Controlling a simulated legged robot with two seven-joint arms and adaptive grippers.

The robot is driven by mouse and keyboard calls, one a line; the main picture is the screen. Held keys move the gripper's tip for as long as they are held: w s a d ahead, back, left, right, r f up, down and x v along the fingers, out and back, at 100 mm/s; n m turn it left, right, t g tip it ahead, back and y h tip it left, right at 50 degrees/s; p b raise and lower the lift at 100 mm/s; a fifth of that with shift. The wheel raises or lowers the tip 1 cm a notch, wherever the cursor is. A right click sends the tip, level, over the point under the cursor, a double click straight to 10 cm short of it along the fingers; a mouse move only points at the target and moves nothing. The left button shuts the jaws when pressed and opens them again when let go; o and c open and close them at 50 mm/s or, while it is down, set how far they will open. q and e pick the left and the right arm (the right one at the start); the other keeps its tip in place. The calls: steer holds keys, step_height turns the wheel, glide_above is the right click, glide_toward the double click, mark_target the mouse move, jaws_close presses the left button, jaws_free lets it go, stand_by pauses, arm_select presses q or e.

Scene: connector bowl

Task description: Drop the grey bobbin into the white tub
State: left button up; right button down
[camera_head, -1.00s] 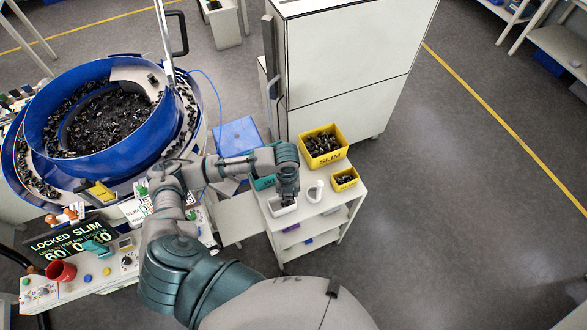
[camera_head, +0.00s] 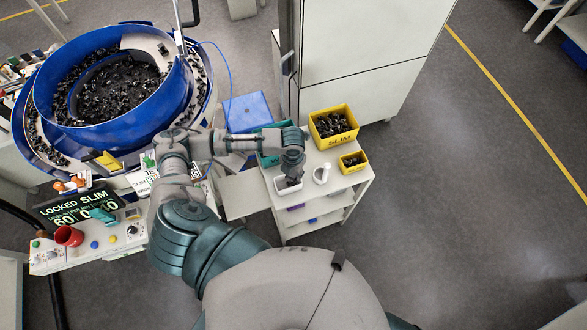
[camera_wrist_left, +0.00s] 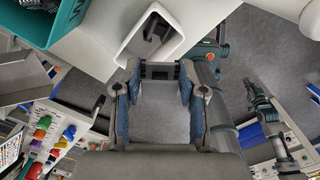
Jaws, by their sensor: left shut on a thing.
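The white tub (camera_head: 281,188) stands at the front left of the white cart's top. In the left wrist view the tub (camera_wrist_left: 124,58) is just beyond my fingertips, and a dark piece shows inside it. My left gripper (camera_head: 291,179) points down over the tub. In the left wrist view the gripper (camera_wrist_left: 160,74) is shut on a dark grey piece (camera_wrist_left: 160,72), which looks like the grey bobbin, held across the fingertips near the tub's rim. In the head view the gripper mostly hides the bobbin.
A white cup (camera_head: 322,174) stands right of the tub. Yellow bins, one large (camera_head: 335,138) and one small (camera_head: 353,167), hold dark parts. A teal bin (camera_head: 268,160) is behind the tub. A tall white cabinet (camera_head: 350,60) stands behind the cart. The floor at right is clear.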

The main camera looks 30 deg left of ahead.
arm_select(q)
steer(key=shift+a+f, duration=0.1)
steer(key=shift+f, duration=0.3)
arm_select(e)
steer(key=shift+f, duration=0.4)
steer(key=shift+w+a, duration=0.1)
arm_select(q)
steer(key=o, duration=1)
steer(key=shift+r, duration=0.1)
steer(key=shift+c, duration=0.2)
step_height(320, 180, up, 12)
steer(key=shift+s, duration=0.1)
